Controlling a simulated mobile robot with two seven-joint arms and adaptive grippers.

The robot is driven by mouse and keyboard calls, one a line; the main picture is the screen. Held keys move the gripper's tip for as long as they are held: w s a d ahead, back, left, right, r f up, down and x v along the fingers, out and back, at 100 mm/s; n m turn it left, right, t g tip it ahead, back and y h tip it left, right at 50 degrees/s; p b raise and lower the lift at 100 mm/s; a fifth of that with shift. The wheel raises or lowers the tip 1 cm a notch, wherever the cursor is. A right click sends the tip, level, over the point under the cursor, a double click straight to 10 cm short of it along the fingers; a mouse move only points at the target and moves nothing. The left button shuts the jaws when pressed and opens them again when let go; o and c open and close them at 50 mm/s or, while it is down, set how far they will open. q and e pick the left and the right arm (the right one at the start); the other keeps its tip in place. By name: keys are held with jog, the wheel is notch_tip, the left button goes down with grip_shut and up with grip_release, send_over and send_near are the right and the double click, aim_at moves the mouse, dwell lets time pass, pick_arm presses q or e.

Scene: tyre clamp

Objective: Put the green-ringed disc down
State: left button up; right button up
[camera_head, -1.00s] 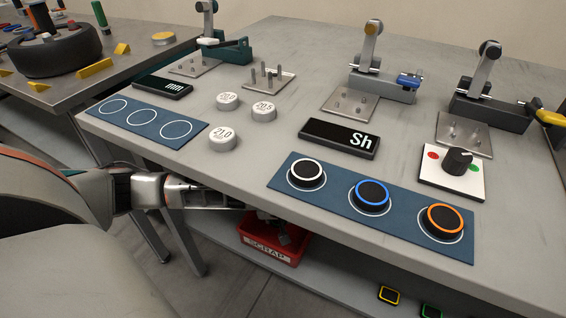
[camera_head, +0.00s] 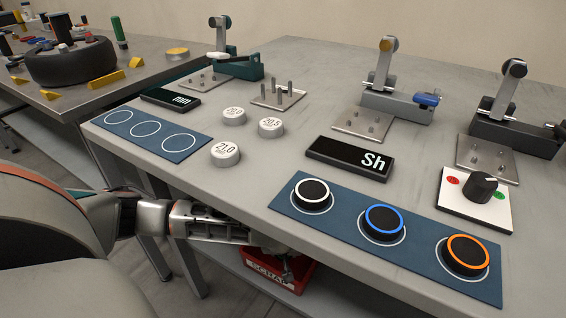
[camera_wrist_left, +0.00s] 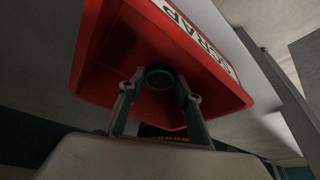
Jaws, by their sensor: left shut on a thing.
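The green-ringed disc (camera_wrist_left: 159,79) is dark with a thin green rim. In the left wrist view it sits between the fingertips of my left gripper (camera_wrist_left: 160,92), which is shut on it. The red SCRAP bin (camera_wrist_left: 85,55) lies behind and around the disc in that view. In the head view my left gripper (camera_head: 284,264) is below the table's front edge at the red bin (camera_head: 262,280); the disc cannot be made out there. My right gripper is not in view.
The grey table (camera_head: 300,65) overhangs the bin. A blue mat (camera_head: 330,235) holds discs with white, blue and orange rings. Another blue mat (camera_head: 170,130) has empty circles. Several white weights, clamps and a black Sh display (camera_head: 350,160) stand on the table.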

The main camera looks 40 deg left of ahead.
pick_arm(q)
jog(key=shift+f, duration=0.15)
jog(key=o, duration=1)
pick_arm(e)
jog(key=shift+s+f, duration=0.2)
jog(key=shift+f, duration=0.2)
pick_arm(q)
jog(key=shift+o, duration=0.2)
jog(key=shift+r, duration=0.2)
jog(key=r, duration=0.2)
jog(key=shift+d+r+p, duration=0.25)
jog(key=shift+r+p, duration=0.15)
jog(key=p+v, duration=0.2)
jog(key=v, duration=0.1)
jog(key=p+v, duration=0.1)
jog(key=v, duration=0.1)
jog(key=shift+s+d+r+p, duration=0.1)
jog(key=shift+s+p, duration=0.25)
jog(key=shift+s, duration=0.05)
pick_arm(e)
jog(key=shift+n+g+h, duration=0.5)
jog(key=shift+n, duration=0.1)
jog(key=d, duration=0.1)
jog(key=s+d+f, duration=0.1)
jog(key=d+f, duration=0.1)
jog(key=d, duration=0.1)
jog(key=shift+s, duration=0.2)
